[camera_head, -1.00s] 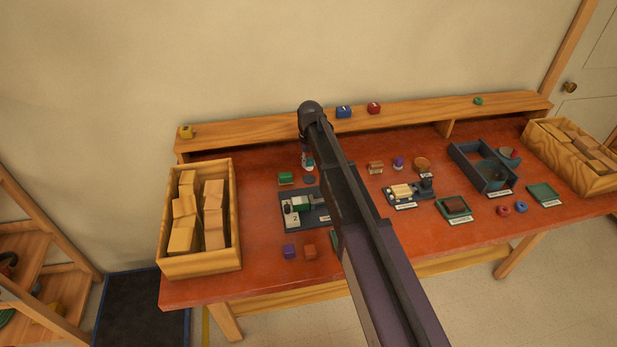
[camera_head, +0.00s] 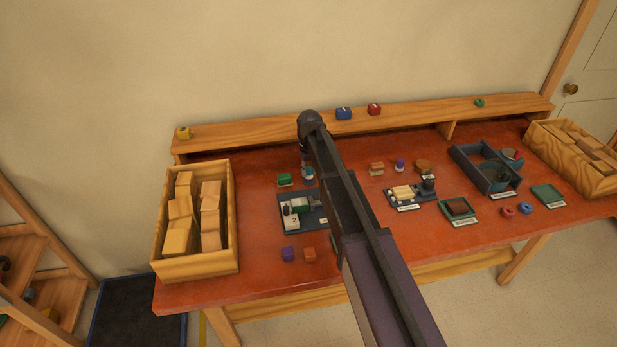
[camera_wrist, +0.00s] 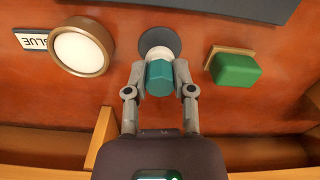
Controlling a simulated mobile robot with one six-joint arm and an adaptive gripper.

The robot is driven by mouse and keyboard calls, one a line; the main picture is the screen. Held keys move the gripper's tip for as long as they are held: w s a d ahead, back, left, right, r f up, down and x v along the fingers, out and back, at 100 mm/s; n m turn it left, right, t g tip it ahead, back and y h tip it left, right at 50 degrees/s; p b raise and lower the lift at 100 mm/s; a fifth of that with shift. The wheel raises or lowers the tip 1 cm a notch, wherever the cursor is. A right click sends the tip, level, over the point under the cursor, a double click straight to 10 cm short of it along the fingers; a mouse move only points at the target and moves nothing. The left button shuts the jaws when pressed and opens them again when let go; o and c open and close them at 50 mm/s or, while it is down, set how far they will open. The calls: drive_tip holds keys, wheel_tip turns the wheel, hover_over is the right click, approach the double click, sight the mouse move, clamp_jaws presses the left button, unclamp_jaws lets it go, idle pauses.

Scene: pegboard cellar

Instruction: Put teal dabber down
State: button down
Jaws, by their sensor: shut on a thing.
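My gripper (camera_wrist: 159,80) is shut on the teal dabber (camera_wrist: 159,72) in the wrist view, with one finger on each side of its teal body. A white part shows beyond the teal body, over a dark round disc (camera_wrist: 159,36) on the red tabletop. I cannot tell whether the dabber touches the disc. In the head view the dabber (camera_head: 309,173) is a small teal spot near the back of the table, left of my arm. My arm hides part of the gripper there.
A green block on a wooden base (camera_wrist: 235,70) stands close right of the dabber in the wrist view. A round wooden-rimmed white piece (camera_wrist: 80,50) lies to the left, beside a BLUE label. The back shelf (camera_head: 240,131) runs close behind.

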sight(309, 168)
drive_tip(key=shift+f+b, duration=0.35)
drive_tip(key=shift+f, duration=0.3)
drive_tip(key=shift+f, duration=0.15)
drive_tip(key=shift+c, duration=2.3)
unclamp_jaws()
drive_tip(key=shift+r, duration=0.2)
wheel_tip(309, 168, up, 12)
drive_tip(key=p, duration=1.2)
